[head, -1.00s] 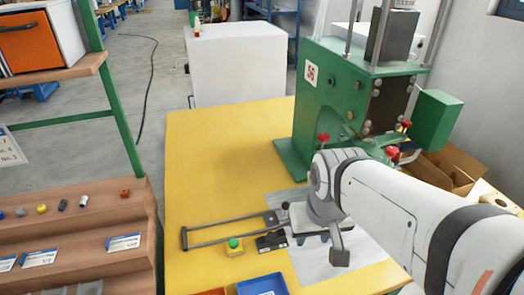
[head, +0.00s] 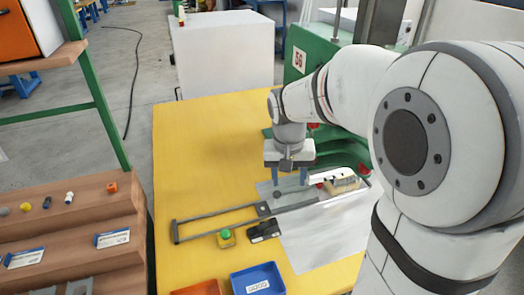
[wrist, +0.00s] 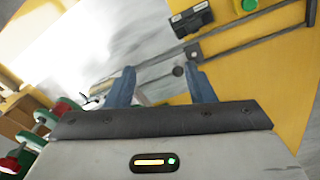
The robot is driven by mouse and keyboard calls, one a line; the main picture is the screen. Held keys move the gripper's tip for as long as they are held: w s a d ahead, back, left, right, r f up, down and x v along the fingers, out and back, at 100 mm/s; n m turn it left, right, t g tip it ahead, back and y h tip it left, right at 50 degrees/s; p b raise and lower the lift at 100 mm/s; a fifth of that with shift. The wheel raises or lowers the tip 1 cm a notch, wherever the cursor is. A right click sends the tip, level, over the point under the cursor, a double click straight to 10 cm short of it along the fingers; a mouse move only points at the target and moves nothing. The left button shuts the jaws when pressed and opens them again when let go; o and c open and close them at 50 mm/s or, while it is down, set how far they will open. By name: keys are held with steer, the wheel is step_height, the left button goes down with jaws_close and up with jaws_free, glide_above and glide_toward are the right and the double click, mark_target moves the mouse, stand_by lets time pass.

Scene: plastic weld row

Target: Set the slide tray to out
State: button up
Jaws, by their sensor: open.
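The slide tray (head: 298,198) is a grey metal plate at the right end of a pair of rails (head: 215,218) that lie on the yellow table. The left stretch of the rails is empty. A small dark round knob (head: 277,194) stands at the tray's left end; it also shows in the wrist view (wrist: 178,71). My gripper (head: 290,183) points down over this end, open and empty. In the wrist view, my gripper (wrist: 161,71) has the knob between its fingertips in the picture, nearer one finger. Whether the fingers reach down around it I cannot tell.
A green button on a yellow box (head: 226,237) and a black block (head: 264,231) sit in front of the rails. A blue bin (head: 258,280) is at the front edge. The green press (head: 310,45) stands behind. The table's left part is clear.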

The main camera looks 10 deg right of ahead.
steer(key=m+g+h+b, duration=0.1)
steer(key=m+g, duration=0.1)
glide_above(276, 191)
steer(key=a, duration=0.1)
steer(key=w+a+x, duration=0.1)
steer(key=a+x, duration=0.1)
steer(key=x, duration=1.3)
steer(key=w+x, duration=0.1)
steer(key=x, duration=0.2)
steer(key=shift+f, duration=0.45)
steer(key=shift+c, duration=0.3)
jaws_close()
